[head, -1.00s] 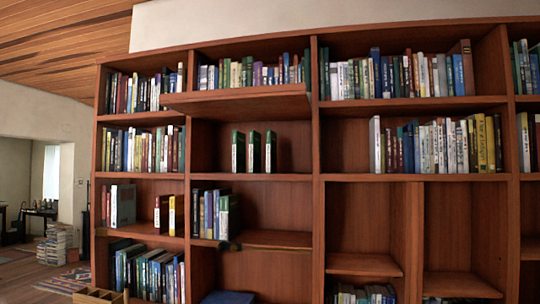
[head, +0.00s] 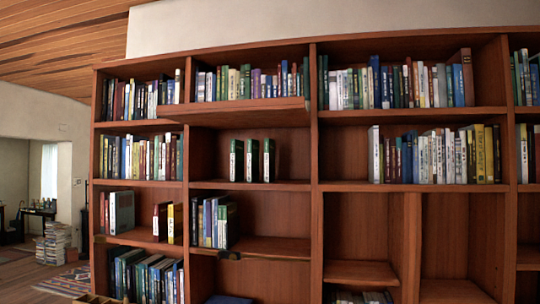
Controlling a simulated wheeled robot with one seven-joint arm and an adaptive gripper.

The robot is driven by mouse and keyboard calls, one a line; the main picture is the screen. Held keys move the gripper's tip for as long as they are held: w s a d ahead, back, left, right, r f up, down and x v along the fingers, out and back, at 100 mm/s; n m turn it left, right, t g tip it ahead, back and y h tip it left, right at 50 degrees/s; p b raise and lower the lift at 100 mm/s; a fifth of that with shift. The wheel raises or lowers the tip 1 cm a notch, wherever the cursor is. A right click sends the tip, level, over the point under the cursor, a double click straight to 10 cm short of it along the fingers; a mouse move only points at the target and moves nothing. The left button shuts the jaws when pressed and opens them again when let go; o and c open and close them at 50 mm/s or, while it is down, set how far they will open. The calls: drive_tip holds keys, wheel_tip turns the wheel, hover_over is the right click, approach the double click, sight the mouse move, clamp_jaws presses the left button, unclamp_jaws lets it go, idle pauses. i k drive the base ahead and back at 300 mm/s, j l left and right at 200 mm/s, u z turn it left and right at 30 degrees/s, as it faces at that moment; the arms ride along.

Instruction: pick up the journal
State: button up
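I cannot tell which book is the journal. Three slim dark green books with white spine labels, a left one (head: 237,160), a middle one (head: 252,160) and a right one (head: 269,160), stand upright and slightly apart on a shelf left of centre. Below them, a group of upright books (head: 215,221) fills the left part of its compartment. A dark blue book (head: 228,299) lies at the bottom edge, mostly cut off. My gripper does not show in the head view.
A wooden bookcase (head: 313,140) spans the view. A board (head: 240,111) juts out above the green books. A small dark object (head: 228,254) sits at a lower shelf's front edge. A book stack (head: 54,243) and patterned rug (head: 66,282) lie on the floor at left.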

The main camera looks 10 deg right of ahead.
sight(269, 143)
drive_tip(key=i+j, duration=0.65)
drive_tip(key=i, duration=0.15)
drive_tip(key=i+j, duration=0.7)
drive_tip(key=i, duration=0.15)
drive_tip(key=l+z, duration=0.05)
